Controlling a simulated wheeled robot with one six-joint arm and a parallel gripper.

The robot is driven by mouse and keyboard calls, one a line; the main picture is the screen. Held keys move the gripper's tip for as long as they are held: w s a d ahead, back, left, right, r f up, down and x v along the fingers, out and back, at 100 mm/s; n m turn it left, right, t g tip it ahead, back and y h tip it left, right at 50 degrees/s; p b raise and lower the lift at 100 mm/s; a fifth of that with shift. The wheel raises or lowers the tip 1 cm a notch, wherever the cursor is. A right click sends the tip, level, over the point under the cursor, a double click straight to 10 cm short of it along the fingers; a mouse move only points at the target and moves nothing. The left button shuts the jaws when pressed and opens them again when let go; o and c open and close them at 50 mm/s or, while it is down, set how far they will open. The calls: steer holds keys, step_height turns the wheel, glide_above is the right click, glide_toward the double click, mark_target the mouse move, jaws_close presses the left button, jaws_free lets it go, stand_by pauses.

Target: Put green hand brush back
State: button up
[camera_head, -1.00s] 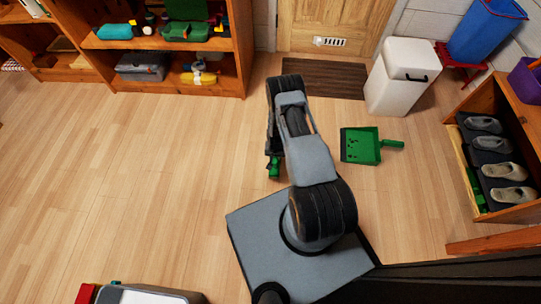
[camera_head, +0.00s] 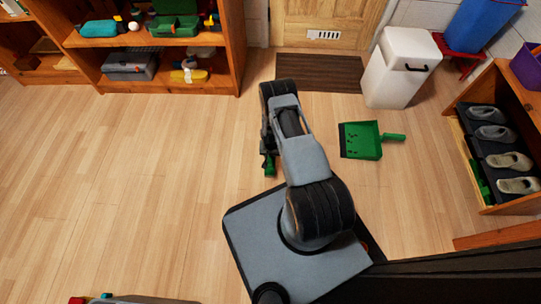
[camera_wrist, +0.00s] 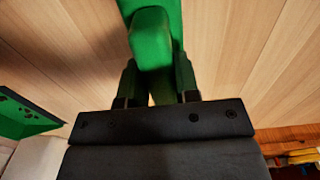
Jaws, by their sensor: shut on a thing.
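My gripper (camera_wrist: 155,85) is shut on the green hand brush (camera_wrist: 151,38), with a finger on each side of it in the wrist view. In the head view a small green part of the brush (camera_head: 270,165) shows below my gripper (camera_head: 266,148); my arm hides the rest. The brush is held in front of my base, over the wooden floor. A green dustpan (camera_head: 360,141) lies on the floor to the right of my arm, its handle pointing right. The dustpan also shows at the left edge of the wrist view (camera_wrist: 22,117).
A wooden shelf (camera_head: 240,45) with boxes and tools stands at the back left. A white bin (camera_head: 395,75) stands beside a dark doormat (camera_head: 318,73) at the door. A shoe rack (camera_head: 470,150) is at the right. The floor (camera_head: 130,170) at left is clear.

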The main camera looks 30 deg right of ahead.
steer(key=shift+f, duration=0.15)
steer(key=o, duration=1)
